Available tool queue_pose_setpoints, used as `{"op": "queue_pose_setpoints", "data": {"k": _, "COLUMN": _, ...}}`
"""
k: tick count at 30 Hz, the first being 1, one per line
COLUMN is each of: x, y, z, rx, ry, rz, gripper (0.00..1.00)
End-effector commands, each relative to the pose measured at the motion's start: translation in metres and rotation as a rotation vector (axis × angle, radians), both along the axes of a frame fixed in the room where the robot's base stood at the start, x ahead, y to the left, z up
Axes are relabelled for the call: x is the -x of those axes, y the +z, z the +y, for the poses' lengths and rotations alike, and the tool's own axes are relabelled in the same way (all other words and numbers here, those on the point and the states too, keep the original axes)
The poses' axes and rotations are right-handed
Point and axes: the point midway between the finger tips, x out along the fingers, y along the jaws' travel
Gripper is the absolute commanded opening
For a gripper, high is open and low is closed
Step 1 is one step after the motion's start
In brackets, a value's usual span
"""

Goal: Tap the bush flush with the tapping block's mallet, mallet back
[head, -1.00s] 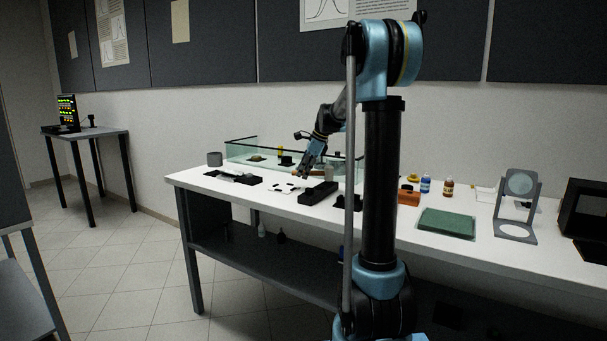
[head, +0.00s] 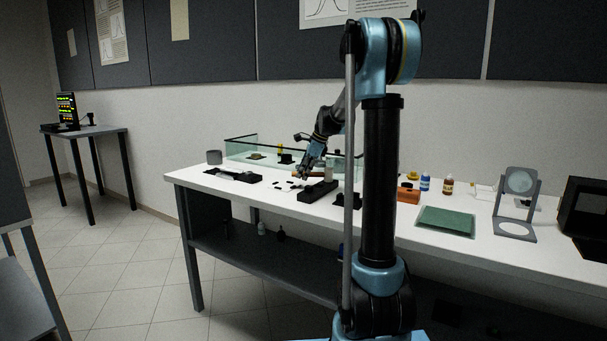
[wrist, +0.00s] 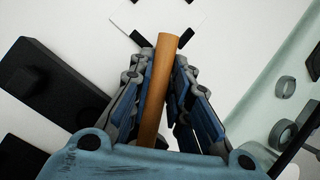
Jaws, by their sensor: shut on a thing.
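My gripper (wrist: 157,68) is shut on an orange-brown wooden rod, the mallet's handle (wrist: 160,88), which runs lengthwise between the fingers with one end past the tips. The mallet's head cannot be made out. In the head view my gripper (head: 302,172) is low over the table, just behind a long black block (head: 318,191), probably the tapping block. The bush cannot be told apart among the small dark pieces.
A glass-walled tank (head: 240,151) stands behind my gripper, with its wall and round fittings at the right of the wrist view. Another black block (head: 243,177) and a grey cup (head: 214,157) are to the left. White table (head: 225,187) is clear along the front left edge.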

Motion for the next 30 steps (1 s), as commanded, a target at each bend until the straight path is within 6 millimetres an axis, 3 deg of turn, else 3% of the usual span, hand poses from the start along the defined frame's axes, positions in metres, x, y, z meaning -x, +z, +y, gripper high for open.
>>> {"op": "queue_pose_setpoints", "data": {"k": 19, "x": -0.0002, "y": -0.0082, "z": -0.0001, "rx": 0.000, "ry": 0.000, "rz": 0.000, "gripper": 0.00}}
{"op": "queue_pose_setpoints", "data": {"k": 20, "x": -0.0001, "y": -0.0081, "z": 0.0000, "rx": 0.000, "ry": 0.000, "rz": 0.000, "gripper": 0.22}}
{"op": "queue_pose_setpoints", "data": {"k": 22, "x": -0.0001, "y": -0.0078, "z": 0.0000, "rx": 0.000, "ry": 0.000, "rz": 0.000, "gripper": 0.38}}
{"op": "queue_pose_setpoints", "data": {"k": 30, "x": 0.0000, "y": -0.0077, "z": 0.0001, "rx": 0.000, "ry": 0.000, "rz": 0.000, "gripper": 0.41}}
